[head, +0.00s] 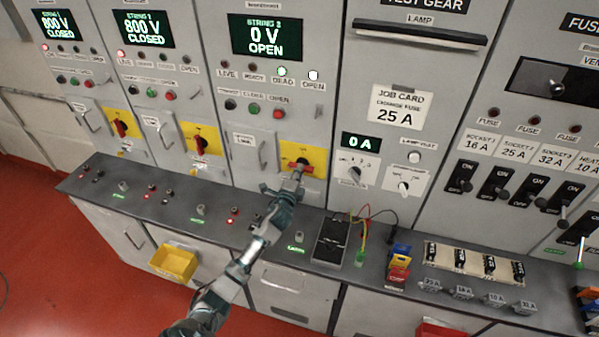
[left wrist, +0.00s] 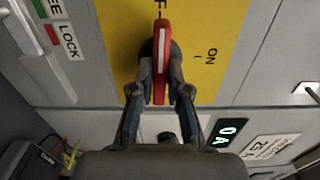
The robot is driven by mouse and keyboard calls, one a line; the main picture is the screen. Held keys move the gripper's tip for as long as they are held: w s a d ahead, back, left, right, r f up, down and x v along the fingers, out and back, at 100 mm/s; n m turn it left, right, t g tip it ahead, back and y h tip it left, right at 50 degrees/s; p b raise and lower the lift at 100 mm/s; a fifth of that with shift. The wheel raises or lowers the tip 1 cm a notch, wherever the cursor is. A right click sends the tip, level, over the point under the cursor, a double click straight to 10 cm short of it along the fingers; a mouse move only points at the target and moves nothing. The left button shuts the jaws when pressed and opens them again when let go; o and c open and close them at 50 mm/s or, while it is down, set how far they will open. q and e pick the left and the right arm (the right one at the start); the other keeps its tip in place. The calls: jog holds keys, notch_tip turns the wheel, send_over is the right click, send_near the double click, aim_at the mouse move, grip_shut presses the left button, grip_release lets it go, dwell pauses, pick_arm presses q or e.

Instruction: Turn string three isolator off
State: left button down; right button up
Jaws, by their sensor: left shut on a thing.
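The string three isolator is a red handle (head: 307,170) on a yellow plate (head: 318,156), below the string 3 panel. My left gripper (head: 299,172) is shut on this handle. In the left wrist view the red handle (left wrist: 162,60) stands between the two fingers (left wrist: 160,92), edge on. Its upper end points at a partly hidden label showing an F. The ON mark lies to its right, away from the handle. The string 3 display (head: 266,38) reads 0 V OPEN. The green DEAD and white OPEN lamps beneath it are lit. My right gripper is out of view.
The string 1 (head: 120,123) and string 2 (head: 199,143) isolators are to the left, under 800 V CLOSED displays. A bench ledge below holds a black meter (head: 331,240), padlocks and fuses (head: 473,262). A yellow bin (head: 174,263) hangs on the bench front.

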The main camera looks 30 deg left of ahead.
pick_arm(q)
jog(key=shift+f+n, duration=0.25)
jog(key=shift+n, duration=0.15)
jog(key=c, duration=1.2)
grip_release()
jog(key=shift+o, duration=0.3)
jog(key=shift+a, duration=0.1)
jog(key=v, duration=1.2)
